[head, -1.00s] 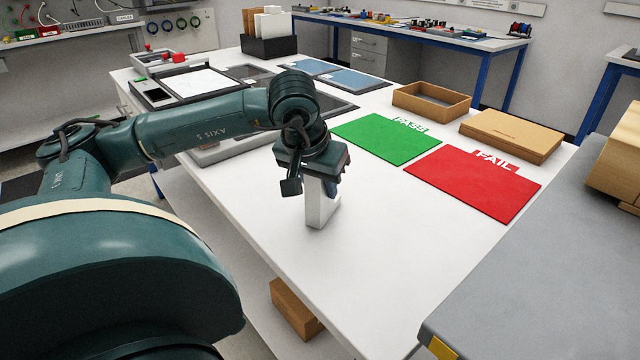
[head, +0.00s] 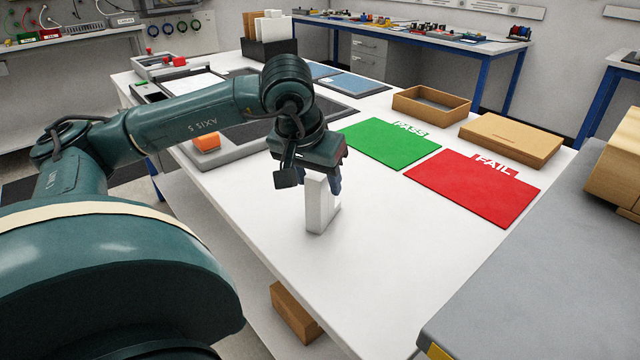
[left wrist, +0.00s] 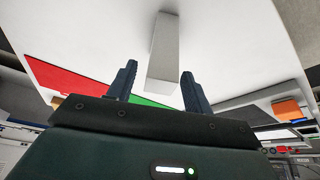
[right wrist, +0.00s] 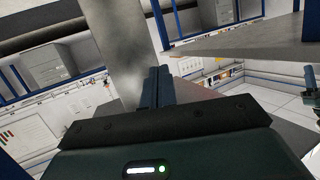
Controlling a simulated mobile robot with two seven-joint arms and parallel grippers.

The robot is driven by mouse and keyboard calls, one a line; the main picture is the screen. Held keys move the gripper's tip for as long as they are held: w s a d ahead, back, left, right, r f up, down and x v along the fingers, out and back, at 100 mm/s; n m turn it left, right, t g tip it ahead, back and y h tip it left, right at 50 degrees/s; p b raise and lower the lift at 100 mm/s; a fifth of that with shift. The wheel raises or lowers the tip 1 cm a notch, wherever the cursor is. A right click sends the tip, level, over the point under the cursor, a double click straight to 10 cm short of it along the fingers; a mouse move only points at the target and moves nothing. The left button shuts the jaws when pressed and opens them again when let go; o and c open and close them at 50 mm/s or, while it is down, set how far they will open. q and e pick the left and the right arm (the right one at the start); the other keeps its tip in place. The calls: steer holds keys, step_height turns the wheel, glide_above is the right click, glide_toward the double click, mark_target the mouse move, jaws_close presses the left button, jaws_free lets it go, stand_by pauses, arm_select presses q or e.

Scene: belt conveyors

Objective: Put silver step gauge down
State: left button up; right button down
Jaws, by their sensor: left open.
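The silver step gauge (head: 319,205) is a plain pale block standing upright on the white table (head: 390,260), near its front-left edge. My left gripper (head: 328,178) is above it, pointing down, with the fingers around its upper end. In the left wrist view the gauge (left wrist: 164,48) shows between and beyond the two spread fingers (left wrist: 158,80), with a gap on each side. My right gripper (right wrist: 157,85) shows only in the right wrist view, its fingers close together and nothing seen between them.
A green PASS mat (head: 390,144) and a red FAIL mat (head: 473,188) lie to the right. A cardboard tray (head: 431,104) and a closed box (head: 511,138) stand behind. An orange block (head: 206,143) sits on a grey base at left. The table around the gauge is clear.

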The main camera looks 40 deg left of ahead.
arm_select(q)
steer(key=p+v, duration=0.1)
steer(key=v, duration=0.7)
steer(key=shift+r+p, duration=0.3)
steer(key=shift+p, duration=0.1)
arm_select(e)
steer(key=shift+s+d+r+m, duration=0.1)
steer(key=shift+d+r+m, duration=0.15)
steer(key=shift+r+m, duration=0.25)
arm_select(q)
steer(key=shift+s, duration=0.1)
arm_select(e)
steer(key=shift+r, duration=0.2)
steer(key=shift+s, duration=0.1)
